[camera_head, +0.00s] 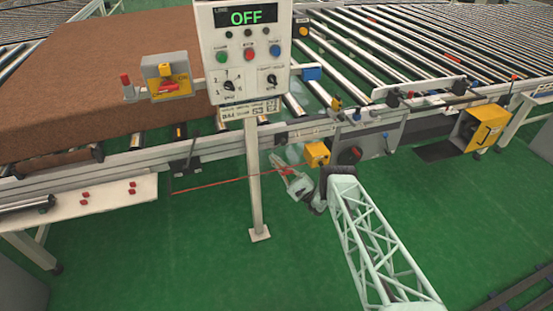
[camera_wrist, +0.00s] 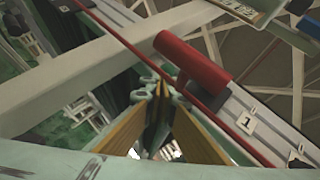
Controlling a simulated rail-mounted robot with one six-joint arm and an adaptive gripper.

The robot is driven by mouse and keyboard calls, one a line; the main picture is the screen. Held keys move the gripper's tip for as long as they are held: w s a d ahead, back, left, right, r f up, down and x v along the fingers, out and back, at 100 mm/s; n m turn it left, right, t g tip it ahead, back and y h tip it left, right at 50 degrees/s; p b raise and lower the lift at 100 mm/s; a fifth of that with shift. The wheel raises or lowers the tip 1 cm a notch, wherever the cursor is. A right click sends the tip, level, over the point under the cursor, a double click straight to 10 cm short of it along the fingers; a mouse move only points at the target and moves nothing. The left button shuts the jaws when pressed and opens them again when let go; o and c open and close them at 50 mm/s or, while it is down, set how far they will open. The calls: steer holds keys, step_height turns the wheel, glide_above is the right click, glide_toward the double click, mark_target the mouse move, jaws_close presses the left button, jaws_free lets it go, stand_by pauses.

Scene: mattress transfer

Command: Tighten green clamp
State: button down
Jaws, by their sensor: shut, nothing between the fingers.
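My gripper (camera_head: 277,161) is low in front of the conveyor's side rail, just right of the control panel's post, in the head view. In the wrist view its yellow-sided fingers (camera_wrist: 161,88) come together at the tips, with nothing held between them. A red cylinder (camera_wrist: 194,62) lies beyond the fingertips, beside a plate labelled 1 (camera_wrist: 245,122). A thin red rod or cord (camera_head: 225,183) runs left from near my gripper. It also crosses the wrist view diagonally close to the fingertips; I cannot tell whether they touch. I cannot make out a green clamp in either view.
The control panel (camera_head: 246,55) reads OFF, and its post (camera_head: 255,190) stands close left of my gripper. A brown mattress (camera_head: 100,85) lies on the rollers at left. Yellow boxes (camera_head: 317,153) sit along the conveyor's edge. Green floor (camera_head: 200,265) is open in front.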

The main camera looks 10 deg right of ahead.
steer(key=shift+a+r, duration=0.15)
steer(key=shift+a, duration=0.15)
steer(key=shift+d+f+b, duration=0.1)
steer(key=shift+f+b, duration=0.2)
steer(key=shift+b, duration=0.05)
steer(key=s+d+f+b, duration=0.1)
steer(key=s+d+f, duration=0.1)
steer(key=f, duration=0.3)
steer(key=s+d+f+b, duration=0.1)
steer(key=s+d+f, duration=0.1)
steer(key=f, duration=0.3)
steer(key=shift+s+d+f, duration=0.15)
steer(key=shift+s+d, duration=0.1)
steer(key=shift+d, duration=0.6)
stand_by(0.7)
